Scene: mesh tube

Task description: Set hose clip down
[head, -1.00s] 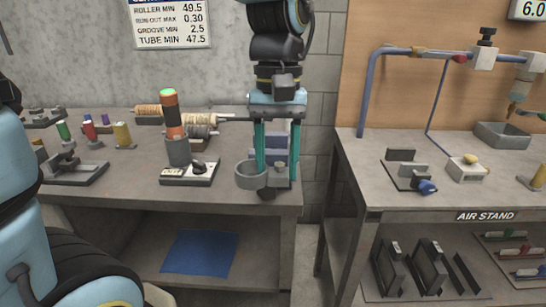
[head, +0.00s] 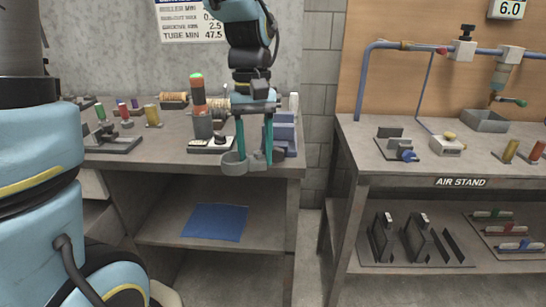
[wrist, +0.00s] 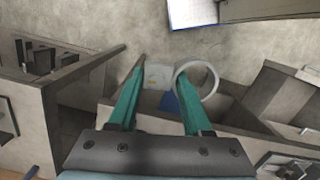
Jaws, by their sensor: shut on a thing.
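The hose clip (head: 234,163) is a grey ring with a small block on its side. My gripper (head: 254,158) points down with its two teal fingers around the clip's block, and the ring sticks out to the left. The wrist view shows the pale block (wrist: 157,75) between the fingertips and the ring (wrist: 197,82) beside the right finger. In the head view the clip appears at the front edge of the left bench (head: 170,160). I cannot tell whether it touches the bench; no clear contact shows.
A blue-grey bin (head: 284,135) stands behind and right of my gripper. A grey post with an orange and green top (head: 200,108) is behind it. A blue mat (head: 215,221) lies on the lower shelf. The air stand bench (head: 450,185) is to the right, across a gap.

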